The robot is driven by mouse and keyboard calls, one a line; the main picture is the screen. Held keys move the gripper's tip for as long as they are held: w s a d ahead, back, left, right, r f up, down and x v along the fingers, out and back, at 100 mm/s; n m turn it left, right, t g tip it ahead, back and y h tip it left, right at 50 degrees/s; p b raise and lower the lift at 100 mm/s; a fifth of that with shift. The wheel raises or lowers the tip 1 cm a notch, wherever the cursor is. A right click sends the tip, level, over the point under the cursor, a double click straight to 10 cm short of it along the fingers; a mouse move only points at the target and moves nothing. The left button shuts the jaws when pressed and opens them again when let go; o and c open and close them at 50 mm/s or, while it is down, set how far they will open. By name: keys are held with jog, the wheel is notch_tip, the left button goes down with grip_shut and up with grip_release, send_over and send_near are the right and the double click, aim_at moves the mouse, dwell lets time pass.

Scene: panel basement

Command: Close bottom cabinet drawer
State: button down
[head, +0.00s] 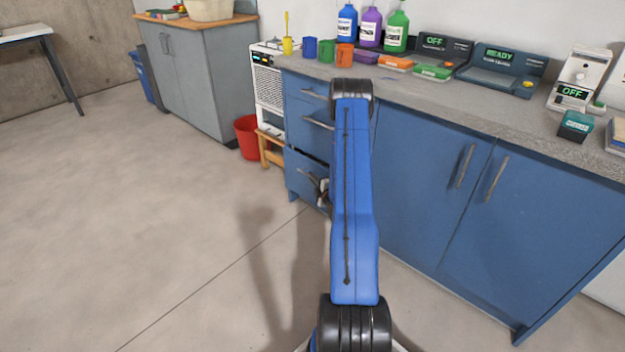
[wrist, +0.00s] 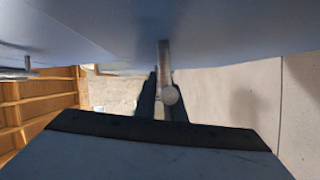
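The blue cabinet (head: 433,200) has a stack of drawers at its left end. The bottom drawer (head: 298,189) stands slightly out, with a dark gap along its top edge. Its metal handle (head: 308,177) is partly in view. My gripper (head: 322,192) is at the drawer front by this handle, mostly hidden behind my blue arm. In the wrist view the drawer front (wrist: 230,25) fills the top, and the handle (wrist: 164,60) sits between the two dark fingers (wrist: 165,98), which look closed against it on both sides.
A red bucket (head: 248,137) and a small wooden stool (head: 271,150) stand left of the drawers. Bottles, cups and devices stand on the grey countertop (head: 450,105). A grey cabinet (head: 190,75) is farther back. The floor (head: 140,220) to the left is clear.

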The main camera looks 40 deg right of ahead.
aim_at(320, 175)
jog(key=shift+w+d, duration=0.15)
jog(key=shift+d, duration=2)
jog(key=c, duration=1.8)
grip_release()
jog(key=shift+d, duration=0.1)
jog(key=shift+c, duration=0.2)
jog(key=v, duration=1.7)
jog(key=shift+s, duration=0.25)
